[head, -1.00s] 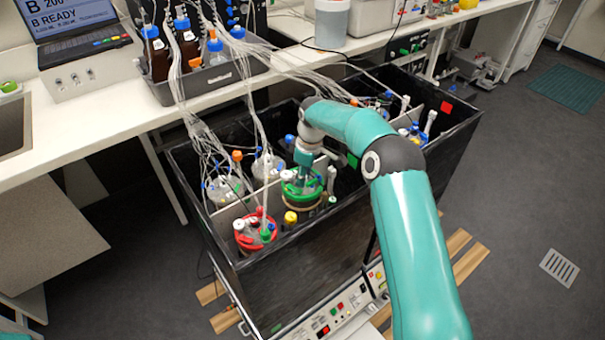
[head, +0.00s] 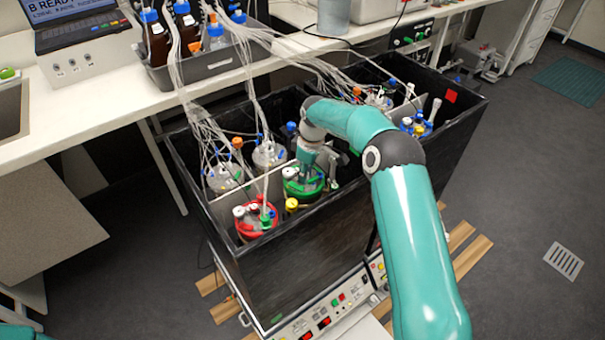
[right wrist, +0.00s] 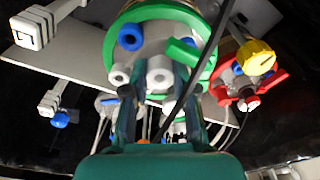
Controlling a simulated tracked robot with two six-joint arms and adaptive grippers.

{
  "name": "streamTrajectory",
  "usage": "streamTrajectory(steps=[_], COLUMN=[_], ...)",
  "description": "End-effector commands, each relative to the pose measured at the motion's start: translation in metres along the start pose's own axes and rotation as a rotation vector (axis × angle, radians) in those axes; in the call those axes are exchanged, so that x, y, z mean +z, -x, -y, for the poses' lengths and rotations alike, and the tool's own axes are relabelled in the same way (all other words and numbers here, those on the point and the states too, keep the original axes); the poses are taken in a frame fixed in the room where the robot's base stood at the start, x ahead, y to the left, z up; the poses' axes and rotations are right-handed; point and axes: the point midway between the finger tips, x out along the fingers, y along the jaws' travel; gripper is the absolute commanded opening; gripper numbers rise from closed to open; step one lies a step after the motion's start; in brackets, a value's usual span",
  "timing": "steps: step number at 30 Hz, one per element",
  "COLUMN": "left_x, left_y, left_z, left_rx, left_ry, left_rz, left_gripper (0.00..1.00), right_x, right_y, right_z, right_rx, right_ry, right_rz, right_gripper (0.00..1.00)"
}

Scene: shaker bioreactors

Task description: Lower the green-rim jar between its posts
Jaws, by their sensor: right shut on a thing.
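The green-rim jar (head: 304,187) is in the front part of the black shaker box, right of the red-rim jar (head: 256,218). Its green rim (right wrist: 213,62) and its ports show large in the right wrist view. My right gripper (right wrist: 157,95) is shut on the jar's head from above, its fingers either side of a white port. In the head view my right gripper (head: 308,168) is partly hidden by its own wrist. The jar's lower body and the posts around it are mostly hidden. My left gripper is out of view.
Several clear-tubed jars (head: 225,175) stand behind a grey divider (head: 240,192). A yellow cap (head: 291,205) is close to the green rim. The black box wall (head: 320,225) rises in front. Tubing bundles (head: 205,125) hang in from the bench at left.

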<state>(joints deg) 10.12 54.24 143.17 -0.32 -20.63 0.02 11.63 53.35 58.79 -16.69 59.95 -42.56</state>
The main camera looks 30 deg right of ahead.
Motion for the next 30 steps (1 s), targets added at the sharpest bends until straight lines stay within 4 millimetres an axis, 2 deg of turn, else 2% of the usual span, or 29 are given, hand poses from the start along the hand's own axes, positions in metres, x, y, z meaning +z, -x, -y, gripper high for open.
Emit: streamTrajectory(steps=[14, 30], left_x=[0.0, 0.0], left_y=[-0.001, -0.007], left_z=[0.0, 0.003], left_rx=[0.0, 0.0], left_ry=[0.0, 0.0], left_rz=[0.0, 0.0], left_gripper=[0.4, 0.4], right_x=[0.001, 0.003], right_y=[0.002, -0.009], right_z=[-0.002, -0.002], right_rx=[0.004, 0.005], right_ry=[-0.003, -0.004], right_rz=[-0.004, -0.004], right_gripper=[0.0, 0.0])
